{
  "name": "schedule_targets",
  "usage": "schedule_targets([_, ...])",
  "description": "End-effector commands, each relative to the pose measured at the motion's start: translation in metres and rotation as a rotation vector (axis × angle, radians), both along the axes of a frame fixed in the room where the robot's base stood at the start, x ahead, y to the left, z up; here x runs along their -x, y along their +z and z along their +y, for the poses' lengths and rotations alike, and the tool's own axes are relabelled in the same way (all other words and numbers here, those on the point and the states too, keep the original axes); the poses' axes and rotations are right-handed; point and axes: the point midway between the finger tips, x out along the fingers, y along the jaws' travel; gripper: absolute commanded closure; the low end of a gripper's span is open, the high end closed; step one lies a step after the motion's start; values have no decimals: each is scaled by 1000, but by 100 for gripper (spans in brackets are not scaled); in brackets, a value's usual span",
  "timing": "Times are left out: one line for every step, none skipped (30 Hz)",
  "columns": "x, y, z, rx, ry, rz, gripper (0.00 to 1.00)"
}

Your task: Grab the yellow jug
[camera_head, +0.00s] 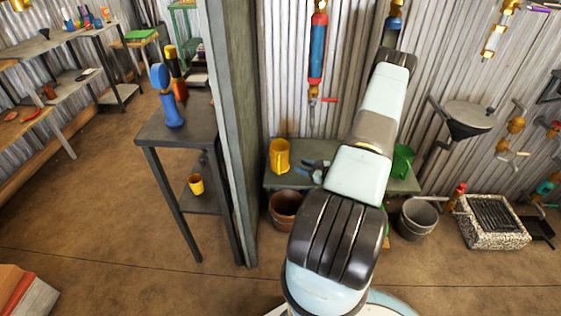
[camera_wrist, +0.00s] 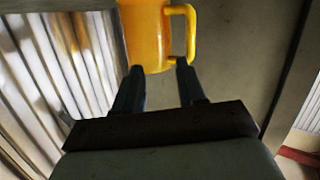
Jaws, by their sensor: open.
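The yellow jug (camera_head: 279,155) stands upright near the left end of a low green bench (camera_head: 268,180) against the corrugated wall. In the wrist view the yellow jug (camera_wrist: 146,36) is at the top centre, its handle to the right and its far part cut off by the frame. My gripper (camera_wrist: 160,66) is open, its two dark fingertips pointing at the jug. The tips overlap the jug's near edge in the picture; I cannot tell whether they touch it. Nothing is held. In the head view my arm hides part of the bench.
A green jug (camera_head: 403,160) stands on the bench right of my arm. A smaller yellow cup (camera_head: 196,184) sits on the lower shelf of the dark table to the left. A grey post (camera_head: 232,130) rises left of the bench. Pots stand below the bench.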

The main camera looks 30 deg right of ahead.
Motion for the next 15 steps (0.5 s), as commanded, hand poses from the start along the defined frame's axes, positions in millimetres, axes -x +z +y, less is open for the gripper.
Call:
schedule_targets([11, -13, 4, -37, -4, -23, 60])
schedule_targets([16, -17, 7, -55, -4, -39, 60])
schedule_targets([22, -23, 9, -78, -6, -60, 60])
schedule_targets([27, -27, 12, -94, -6, -75, 60])
schedule_targets([31, -30, 14, -107, -7, -88, 60])
schedule_targets([36, -34, 16, -126, -9, -105, 60])
schedule_targets([39, -37, 18, -137, -10, -115, 60])
schedule_targets([42, -39, 19, -148, -12, -125, 60])
schedule_targets([45, -41, 21, -158, -12, -135, 60])
schedule_targets([47, -42, 22, -165, -13, -142, 60])
schedule_targets([49, -43, 23, -171, -13, -148, 60])
schedule_targets([50, -44, 24, -176, -14, -154, 60])
schedule_targets([49, -45, 24, -179, -14, -157, 60])
schedule_targets([48, -45, 25, -180, -14, -159, 60])
schedule_targets([45, -45, 27, -182, -14, -161, 60])
